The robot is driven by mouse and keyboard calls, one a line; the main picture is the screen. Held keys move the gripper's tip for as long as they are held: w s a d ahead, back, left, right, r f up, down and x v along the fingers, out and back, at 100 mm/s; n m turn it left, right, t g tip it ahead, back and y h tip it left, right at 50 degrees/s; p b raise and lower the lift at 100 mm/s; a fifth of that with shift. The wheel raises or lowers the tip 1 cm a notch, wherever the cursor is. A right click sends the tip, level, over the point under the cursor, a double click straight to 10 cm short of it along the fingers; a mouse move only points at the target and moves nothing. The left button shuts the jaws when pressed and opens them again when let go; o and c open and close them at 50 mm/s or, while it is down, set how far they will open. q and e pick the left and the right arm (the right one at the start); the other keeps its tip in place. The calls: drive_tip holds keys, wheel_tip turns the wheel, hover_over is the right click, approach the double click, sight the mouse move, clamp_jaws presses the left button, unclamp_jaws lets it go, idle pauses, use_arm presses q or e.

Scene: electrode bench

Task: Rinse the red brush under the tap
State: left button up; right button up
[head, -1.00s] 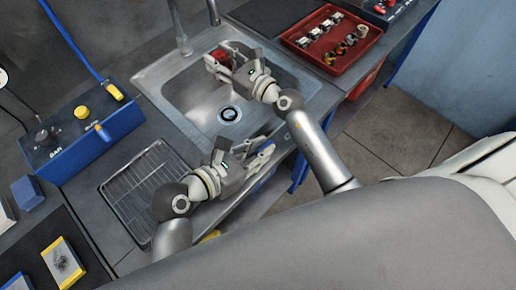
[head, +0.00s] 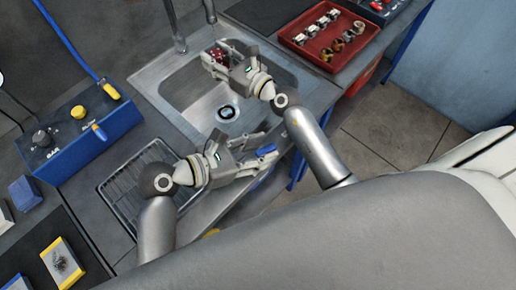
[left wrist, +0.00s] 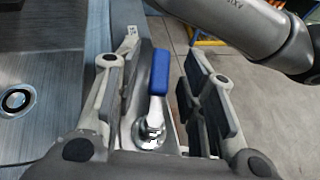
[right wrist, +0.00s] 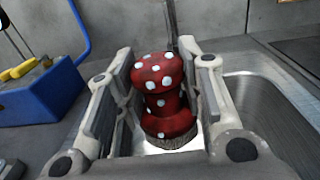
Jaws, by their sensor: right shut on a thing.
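The red brush (head: 218,54) with white dots is in my right gripper (head: 212,59), over the far part of the sink (head: 185,101). In the right wrist view the brush (right wrist: 163,72) stands between the shut fingers, pale bristles at the bottom. The tap (head: 179,38) rises behind the sink, left of the brush; I cannot make out running water. A blue-handled lever (head: 265,151) sits at the sink's front edge. My left gripper (head: 263,155) is open around it. The left wrist view shows the blue handle (left wrist: 159,72) between the fingers, with gaps on both sides.
A drying rack (head: 128,200) lies left of the sink. A blue box with knobs (head: 75,145) stands further left. A red tray (head: 300,52) with several small parts is at the upper right. Floor is open at the right.

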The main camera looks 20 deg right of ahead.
use_arm(q)
drive_tip(key=v, duration=1.2)
idle(0.6)
